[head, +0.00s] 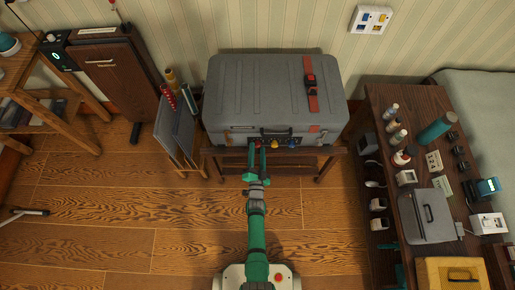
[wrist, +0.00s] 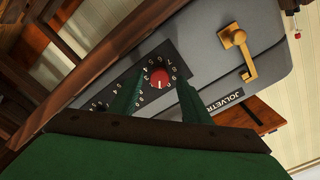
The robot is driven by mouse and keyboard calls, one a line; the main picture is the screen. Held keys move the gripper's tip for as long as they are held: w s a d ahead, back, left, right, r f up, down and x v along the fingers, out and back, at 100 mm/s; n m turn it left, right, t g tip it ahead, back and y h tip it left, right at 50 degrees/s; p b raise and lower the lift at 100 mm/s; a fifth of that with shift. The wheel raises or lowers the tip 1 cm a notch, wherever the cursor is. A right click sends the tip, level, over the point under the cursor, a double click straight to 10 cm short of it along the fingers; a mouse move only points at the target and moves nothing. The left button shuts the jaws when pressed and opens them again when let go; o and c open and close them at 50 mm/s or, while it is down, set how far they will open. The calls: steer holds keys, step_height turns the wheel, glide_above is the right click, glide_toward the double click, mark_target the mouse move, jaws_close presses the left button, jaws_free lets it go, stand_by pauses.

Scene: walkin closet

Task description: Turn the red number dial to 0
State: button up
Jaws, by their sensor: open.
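The red number dial (wrist: 159,79) sits on a black plate with white numerals, on the front of a grey hard-shell suitcase (head: 268,85). In the head view the dial (head: 258,146) is small and partly behind my gripper. My gripper (head: 257,151) is open, its two green fingers pointing at the suitcase front. In the wrist view the fingertips show on either side of the dial; I cannot tell whether they touch it. A small pale mark shows on the dial, but the number it points to is unclear.
Another numbered dial face (wrist: 97,106) is beside the red one, partly behind my finger. A gold latch (wrist: 236,50) is on the other side. The suitcase stands on a low wooden table (head: 318,153). A cluttered dark wooden table (head: 396,205) stands at right.

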steer(key=shift+w, duration=0.8)
steer(key=c, duration=1)
steer(key=shift+c, duration=0.2)
steer(key=shift+d+n, duration=0.1)
steer(key=shift+n, duration=0.3)
steer(key=n, duration=0.2)
steer(key=shift+n, duration=0.3)
steer(key=shift+r+n, duration=0.1)
steer(key=shift+n, duration=1.8)
